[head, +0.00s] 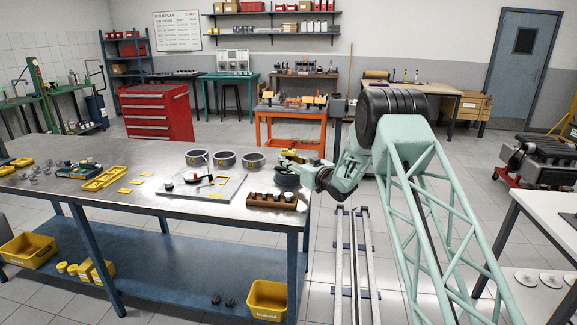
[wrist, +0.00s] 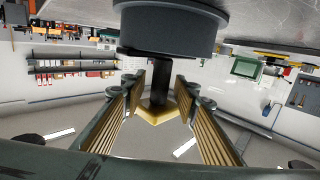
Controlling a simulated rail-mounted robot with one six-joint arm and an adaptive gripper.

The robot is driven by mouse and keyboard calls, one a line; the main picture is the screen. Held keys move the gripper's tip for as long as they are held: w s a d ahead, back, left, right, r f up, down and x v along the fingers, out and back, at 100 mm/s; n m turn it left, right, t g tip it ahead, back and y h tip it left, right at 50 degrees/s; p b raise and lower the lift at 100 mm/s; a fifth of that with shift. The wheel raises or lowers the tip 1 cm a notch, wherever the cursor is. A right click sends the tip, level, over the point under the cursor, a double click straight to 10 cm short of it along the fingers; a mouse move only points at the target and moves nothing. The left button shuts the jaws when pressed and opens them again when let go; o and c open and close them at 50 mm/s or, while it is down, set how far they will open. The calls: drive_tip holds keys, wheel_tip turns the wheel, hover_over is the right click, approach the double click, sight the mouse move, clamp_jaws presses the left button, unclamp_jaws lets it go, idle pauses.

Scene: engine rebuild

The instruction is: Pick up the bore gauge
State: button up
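My gripper (head: 284,162) is at the right end of the steel bench, beside a dark round thing (head: 287,181). In the wrist view my gripper (wrist: 158,92) is open. A black stem (wrist: 160,88) stands between its ribbed fingers, with a visible gap on each side. The stem joins a wide dark grey round body (wrist: 168,28), and a gold V-shaped piece (wrist: 157,116) shows at its other end. On a grey mat (head: 225,190) lie small tools, among them a red-and-black one (head: 196,178). I cannot tell for sure which thing is the bore gauge.
A brown block with several dark pieces (head: 272,201) stands at the bench's front right, close to my gripper. Several metal rings (head: 224,159) stand behind the mat. Yellow trays (head: 101,179) lie to the left. A floor rail (head: 353,260) runs right of the bench.

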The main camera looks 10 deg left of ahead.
sight(289, 150)
clamp_jaws()
drive_tip(key=shift+r, duration=0.15)
drive_tip(key=shift+r+p, duration=0.55)
drive_tip(key=shift+r, duration=1.1)
drive_tip(key=s+a+p+v, duration=0.2)
drive_tip(key=v, duration=1.3)
drive_tip(key=shift+s+d+r, duration=0.15)
drive_tip(key=shift+s+r, duration=0.1)
drive_tip(key=shift+r, duration=0.15)
drive_tip(key=shift+r, duration=0.5)
drive_tip(key=shift+r, duration=0.75)
drive_tip(key=shift+r, duration=0.25)
